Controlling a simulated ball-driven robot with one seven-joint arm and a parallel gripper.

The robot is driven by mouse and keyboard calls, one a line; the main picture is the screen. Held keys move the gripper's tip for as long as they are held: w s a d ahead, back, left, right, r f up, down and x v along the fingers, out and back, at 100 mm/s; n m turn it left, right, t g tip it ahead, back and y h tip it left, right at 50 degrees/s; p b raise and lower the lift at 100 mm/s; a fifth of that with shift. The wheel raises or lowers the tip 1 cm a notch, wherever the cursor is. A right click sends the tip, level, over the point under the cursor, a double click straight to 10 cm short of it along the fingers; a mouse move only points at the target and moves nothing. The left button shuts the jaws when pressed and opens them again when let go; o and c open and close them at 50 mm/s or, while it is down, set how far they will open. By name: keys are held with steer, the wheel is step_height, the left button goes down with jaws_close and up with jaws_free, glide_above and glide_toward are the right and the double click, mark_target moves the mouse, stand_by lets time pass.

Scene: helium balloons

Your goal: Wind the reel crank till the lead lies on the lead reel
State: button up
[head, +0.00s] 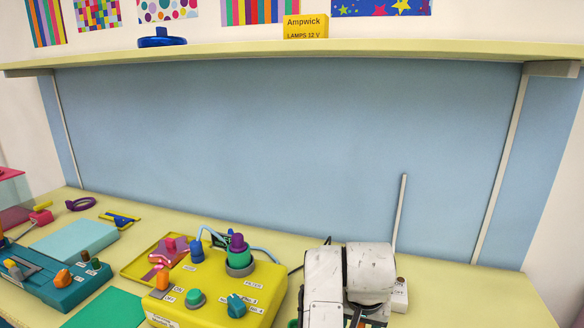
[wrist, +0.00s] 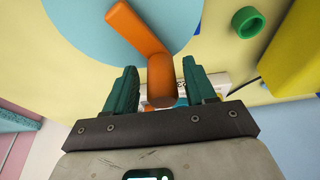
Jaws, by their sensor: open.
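In the wrist view, an orange crank (wrist: 138,27) lies across a light blue disc (wrist: 85,22), which looks like the lead reel. The crank's thick orange knob (wrist: 161,82) points toward the camera. My gripper (wrist: 159,68) has its green fingers apart, one on each side of the knob. Gaps show on both sides, so the knob is not clamped. A thin dark cord (wrist: 243,86) runs at the right; I cannot tell whether it is the lead. In the head view, my white arm covers the reel and crank area.
A yellow box with knobs (head: 215,285) stands left of my arm, with a teal unit (head: 70,285) farther left. A white box (head: 399,296) with an upright rod is just right of my arm. The bench (head: 480,295) is clear farther right. A shelf (head: 300,52) runs above.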

steer(key=shift+p+v, duration=3.2)
steer(key=shift+v, duration=0.2)
steer(key=shift+f, duration=0.1)
